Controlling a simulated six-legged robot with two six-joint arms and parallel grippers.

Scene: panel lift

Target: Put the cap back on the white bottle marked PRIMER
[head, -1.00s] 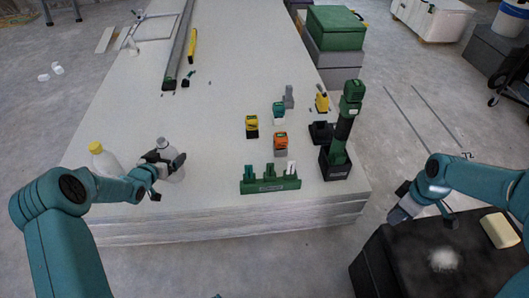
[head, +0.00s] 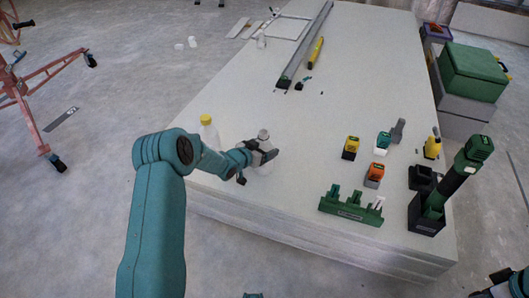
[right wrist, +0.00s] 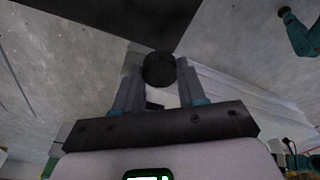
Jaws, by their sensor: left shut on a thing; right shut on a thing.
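A white bottle (head: 264,168) stands upright near the left front edge of the board stack; its marking is not readable. Its narrow greyish top (head: 263,135) rises above my left gripper (head: 263,154), which is shut around its upper part. A second pale bottle (head: 209,136), with a yellow cap (head: 206,118), stands just left of it. In the right wrist view my right gripper (right wrist: 159,80) is shut on a round black cap (right wrist: 159,69), held between the fingertips. In the head view only a dark bit of my right arm shows at the bottom right corner.
A green rack (head: 350,207) stands at the board stack's (head: 290,226) front, with small coloured tools behind it. A tall green-and-black tool (head: 463,178) stands in a black holder at the right. Green and grey cases (head: 472,72) stand beyond. Board right of the held bottle is clear.

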